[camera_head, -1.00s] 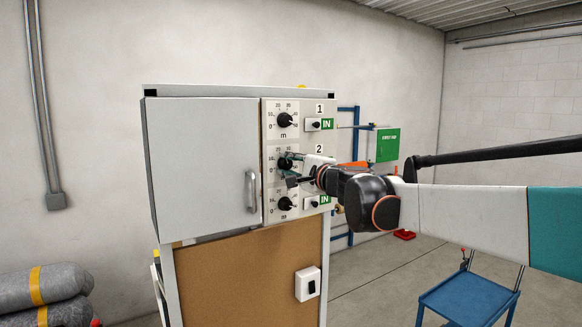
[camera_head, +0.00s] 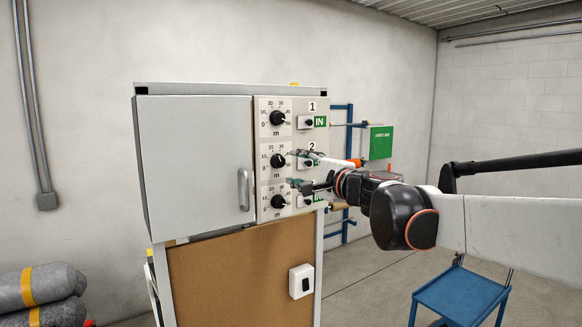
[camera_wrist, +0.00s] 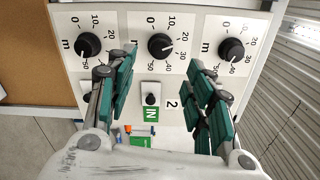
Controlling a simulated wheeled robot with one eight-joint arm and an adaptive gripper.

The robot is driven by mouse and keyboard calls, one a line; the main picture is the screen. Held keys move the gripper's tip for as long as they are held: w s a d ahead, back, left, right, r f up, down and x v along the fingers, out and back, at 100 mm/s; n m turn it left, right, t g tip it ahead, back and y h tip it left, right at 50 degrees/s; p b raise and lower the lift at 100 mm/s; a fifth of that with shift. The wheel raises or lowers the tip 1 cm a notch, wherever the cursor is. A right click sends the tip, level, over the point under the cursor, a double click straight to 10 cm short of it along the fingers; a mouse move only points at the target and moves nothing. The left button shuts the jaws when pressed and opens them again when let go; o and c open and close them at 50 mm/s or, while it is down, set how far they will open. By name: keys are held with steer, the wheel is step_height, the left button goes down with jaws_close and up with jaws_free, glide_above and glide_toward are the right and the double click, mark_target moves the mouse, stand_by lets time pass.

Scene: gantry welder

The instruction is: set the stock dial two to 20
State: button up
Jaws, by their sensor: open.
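Stock dial two is the black knob (camera_head: 277,161) in the middle of the panel column, beside the label 2. It is also the centre knob (camera_wrist: 160,45) in the wrist view, on a white plate marked 0 to 50. Its exact pointer reading is too small to tell. My gripper (camera_head: 297,169) is open and empty in front of the panel, just right of and slightly below this dial, apart from it. In the wrist view my gripper (camera_wrist: 161,85) has its green-padded fingers spread, with the dial beyond the tips, between them.
A like dial one (camera_head: 278,118) is above and another dial (camera_head: 279,202) below. A small IN switch (camera_wrist: 152,99) shows between my fingers. The cabinet door (camera_head: 194,160) with its handle is shut on the left. A blue cart (camera_head: 458,293) stands at lower right.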

steer(key=v, duration=0.3)
steer(key=shift+s+d, duration=0.2)
steer(key=shift+s, duration=0.15)
steer(key=s+d+f+n+g+h+b, duration=0.2)
steer(key=s+f+b, duration=0.6)
steer(key=f, duration=1)
steer(key=s+d+f+n+g+h+b, duration=0.3)
steer(key=s+d+f+n+b, duration=0.4)
steer(key=s+f, duration=0.7)
steer(key=s+d+f+n+g+h+b, duration=0.3)
steer(key=s+d+f+b, duration=0.4)
steer(key=f, duration=1.5)
steer(key=s+n+h+b, duration=0.1)
steer(key=s+h+b, duration=0.1)
steer(key=s, duration=0.3)
steer(key=shift+d+b, duration=0.2)
steer(key=shift+b, duration=0.25)
steer(key=shift+f, duration=0.15)
